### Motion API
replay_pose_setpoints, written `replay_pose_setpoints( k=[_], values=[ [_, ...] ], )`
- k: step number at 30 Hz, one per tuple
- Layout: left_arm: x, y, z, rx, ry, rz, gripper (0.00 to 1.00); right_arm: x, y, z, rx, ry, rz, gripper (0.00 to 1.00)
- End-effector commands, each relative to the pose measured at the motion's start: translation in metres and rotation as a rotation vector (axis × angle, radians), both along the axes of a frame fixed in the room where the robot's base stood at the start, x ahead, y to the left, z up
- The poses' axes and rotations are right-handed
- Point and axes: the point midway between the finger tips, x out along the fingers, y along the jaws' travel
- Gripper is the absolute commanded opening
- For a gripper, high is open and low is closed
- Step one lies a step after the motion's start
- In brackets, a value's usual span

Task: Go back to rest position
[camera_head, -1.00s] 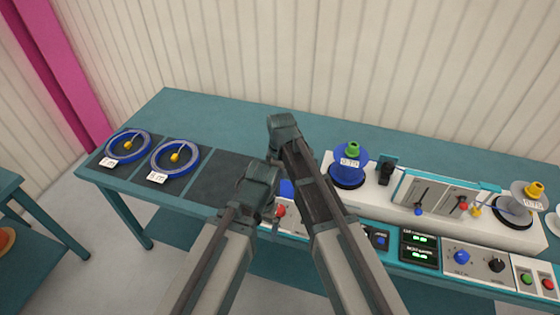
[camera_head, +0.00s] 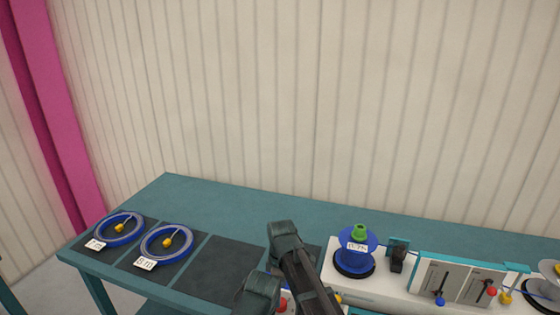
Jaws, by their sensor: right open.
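My two dark grey arms reach in from the bottom edge at the centre, close together over the table's front part. My right gripper (camera_head: 273,264) shows only partly, beside the dark joints of the arms; it is open and I see nothing held in it. I cannot make out my left gripper's jaws; only a dark joint of that arm shows at the bottom edge. A blue reel with a green knob (camera_head: 357,253) stands on the white machine (camera_head: 375,286), right of my arms and apart from them.
Two blue cable rings, one left (camera_head: 120,229) and one right (camera_head: 167,242), lie with tags on dark mats on the teal table (camera_head: 225,205). An empty dark mat (camera_head: 228,262) lies beside them. Levers (camera_head: 440,298) show at right. The table's back strip is clear before the ribbed wall.

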Motion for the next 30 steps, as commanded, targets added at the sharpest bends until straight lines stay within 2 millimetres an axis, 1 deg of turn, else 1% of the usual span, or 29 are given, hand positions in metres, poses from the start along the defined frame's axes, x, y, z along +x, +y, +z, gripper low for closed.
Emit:
replay_pose_setpoints(
  k=[1, 6, 9, 12, 23, 26, 30],
  values=[
    [0.0, 0.0, -0.014, 0.0, 0.0, 0.0, 1.0, 0.0, 0.0, -0.014, 0.0, 0.0, 0.0, 0.81],
    [0.0, 0.0, -0.033, 0.0, 0.0, 0.0, 1.0, -0.001, 0.0, -0.033, 0.0, 0.0, 0.0, 0.81],
    [0.0, 0.0, -0.04, 0.0, 0.0, 0.0, 1.0, -0.002, 0.0, -0.04, 0.0, 0.0, 0.0, 0.81],
    [0.0, 0.0, -0.043, 0.0, 0.0, 0.0, 1.0, -0.002, 0.0, -0.043, 0.0, 0.0, 0.0, 0.81],
    [0.0, 0.0, -0.041, 0.0, 0.0, 0.0, 1.0, -0.002, 0.0, -0.041, 0.0, 0.0, 0.0, 0.81],
    [0.0, 0.0, -0.036, 0.0, 0.0, 0.0, 1.0, -0.001, 0.0, -0.036, 0.0, 0.0, 0.0, 0.81],
    [0.0, 0.0, -0.021, 0.0, 0.0, 0.0, 1.0, -0.001, 0.0, -0.021, 0.0, 0.0, 0.0, 0.81]
  ],
)
